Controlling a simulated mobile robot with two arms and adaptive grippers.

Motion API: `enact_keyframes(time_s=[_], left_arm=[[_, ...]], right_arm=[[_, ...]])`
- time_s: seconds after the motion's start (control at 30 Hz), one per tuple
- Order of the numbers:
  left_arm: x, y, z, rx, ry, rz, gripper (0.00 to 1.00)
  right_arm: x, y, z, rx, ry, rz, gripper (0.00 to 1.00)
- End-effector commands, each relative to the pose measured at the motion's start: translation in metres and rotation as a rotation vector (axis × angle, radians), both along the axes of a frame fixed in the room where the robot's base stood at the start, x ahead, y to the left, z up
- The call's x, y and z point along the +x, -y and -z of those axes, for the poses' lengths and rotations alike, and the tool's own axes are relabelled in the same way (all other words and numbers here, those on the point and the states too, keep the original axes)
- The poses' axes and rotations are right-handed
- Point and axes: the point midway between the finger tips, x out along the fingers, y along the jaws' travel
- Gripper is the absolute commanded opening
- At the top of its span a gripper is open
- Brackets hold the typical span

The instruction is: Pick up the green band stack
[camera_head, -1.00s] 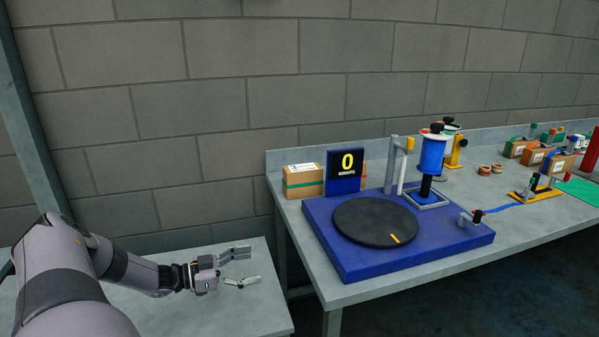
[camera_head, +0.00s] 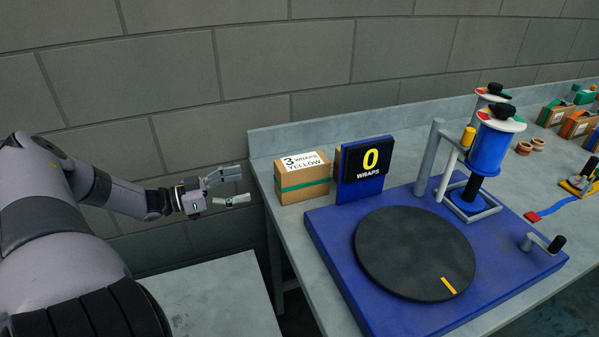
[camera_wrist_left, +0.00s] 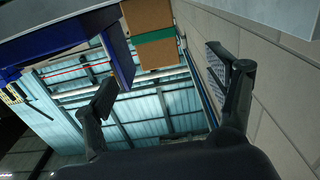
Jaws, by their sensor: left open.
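The green band stack is a brown cardboard box (camera_head: 303,186) with a green band around it and a top label reading "3 WRAPS YELLOW". It stands on the bench's left end, beside the blue counter sign. In the left wrist view the brown box (camera_wrist_left: 149,17) and its green band (camera_wrist_left: 157,51) show ahead, beyond the fingers. My left gripper (camera_head: 244,186) is open and empty, left of the box and apart from it, at about its height. My right gripper is not in view.
A blue sign (camera_head: 348,187) reading 0 wraps stands right of the box. A blue base (camera_head: 330,247) with a black turntable (camera_head: 413,253) fills the bench front. A blue film roll (camera_head: 489,150) stands behind it. A lower grey table (camera_head: 220,294) is clear.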

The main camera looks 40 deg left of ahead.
Motion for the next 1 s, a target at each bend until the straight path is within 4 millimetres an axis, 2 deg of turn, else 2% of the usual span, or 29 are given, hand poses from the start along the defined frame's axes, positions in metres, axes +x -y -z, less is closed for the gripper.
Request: enact_keyframes(time_s=[0.13, 0.4, 0.53, 0.77, 1.0], left_arm=[[0.029, 0.016, 0.003, -0.003, 0.006, 0.001, 0.78], [0.079, 0.041, 0.002, -0.003, 0.008, 0.0, 0.78], [0.09, 0.047, 0.001, -0.001, 0.004, 0.001, 0.78], [0.098, 0.052, -0.001, -0.001, 0.003, 0.0, 0.78], [0.12, 0.065, -0.008, -0.003, 0.008, 0.0, 0.78]], right_arm=[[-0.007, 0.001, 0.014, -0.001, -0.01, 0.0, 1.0], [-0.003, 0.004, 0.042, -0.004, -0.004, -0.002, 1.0], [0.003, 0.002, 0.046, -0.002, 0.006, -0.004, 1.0], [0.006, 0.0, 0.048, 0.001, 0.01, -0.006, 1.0], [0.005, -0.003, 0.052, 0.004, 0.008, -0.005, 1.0]])
